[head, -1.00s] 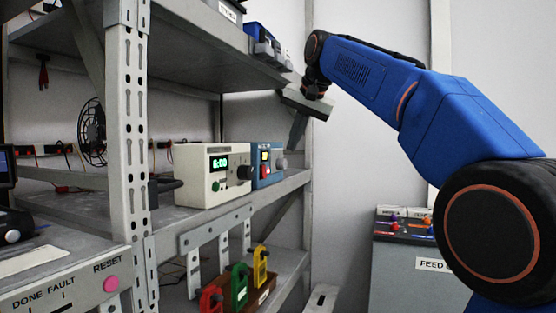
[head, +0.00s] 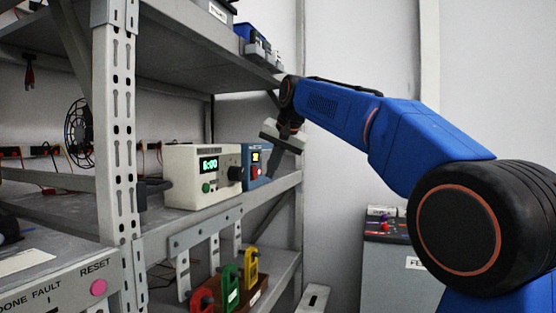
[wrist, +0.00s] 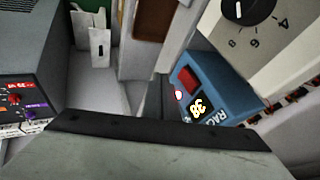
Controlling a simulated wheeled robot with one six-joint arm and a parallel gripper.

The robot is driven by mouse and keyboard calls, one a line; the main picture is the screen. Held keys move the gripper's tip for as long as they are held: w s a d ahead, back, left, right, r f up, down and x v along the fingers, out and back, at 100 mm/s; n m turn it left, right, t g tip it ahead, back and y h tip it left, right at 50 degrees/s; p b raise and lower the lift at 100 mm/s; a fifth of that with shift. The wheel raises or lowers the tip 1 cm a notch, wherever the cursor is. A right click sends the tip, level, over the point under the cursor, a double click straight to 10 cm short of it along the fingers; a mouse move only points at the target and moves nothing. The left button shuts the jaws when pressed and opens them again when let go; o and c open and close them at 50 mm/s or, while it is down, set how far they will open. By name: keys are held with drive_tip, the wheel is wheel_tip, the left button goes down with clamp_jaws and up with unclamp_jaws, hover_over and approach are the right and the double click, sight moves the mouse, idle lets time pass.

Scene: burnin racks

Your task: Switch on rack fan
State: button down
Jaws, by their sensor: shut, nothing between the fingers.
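A small blue control box (head: 249,157) stands on the middle shelf, right of a cream timer unit. It has a red switch (head: 255,172) and a small yellow display on its front. In the wrist view the blue box (wrist: 224,90) shows tilted, with the red switch (wrist: 187,77), a small pale round part below it and a label starting "RAC". My gripper (head: 270,172) points down in front of the box's right side, shut and empty. Its fingers partly cover the box in the head view; I cannot tell whether they touch it. A black round fan (head: 79,134) sits at the back left.
The cream timer (head: 202,177) reads 6:00 and has a black knob. The shelf above (head: 180,60) overhangs the box. A grey cabinet (head: 390,270) stands at the right.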

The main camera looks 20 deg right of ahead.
sight(255, 173)
drive_tip(key=w+a, duration=0.1)
drive_tip(key=a, duration=0.1)
drive_tip(key=shift+w+a+f, duration=0.1)
drive_tip(key=shift+w+a, duration=0.25)
drive_tip(key=shift+w+a+f, duration=0.15)
drive_tip(key=shift+a, duration=0.05)
drive_tip(key=shift+r, duration=0.2)
drive_tip(key=shift+r, duration=0.7)
drive_tip(key=shift+d, duration=0.1)
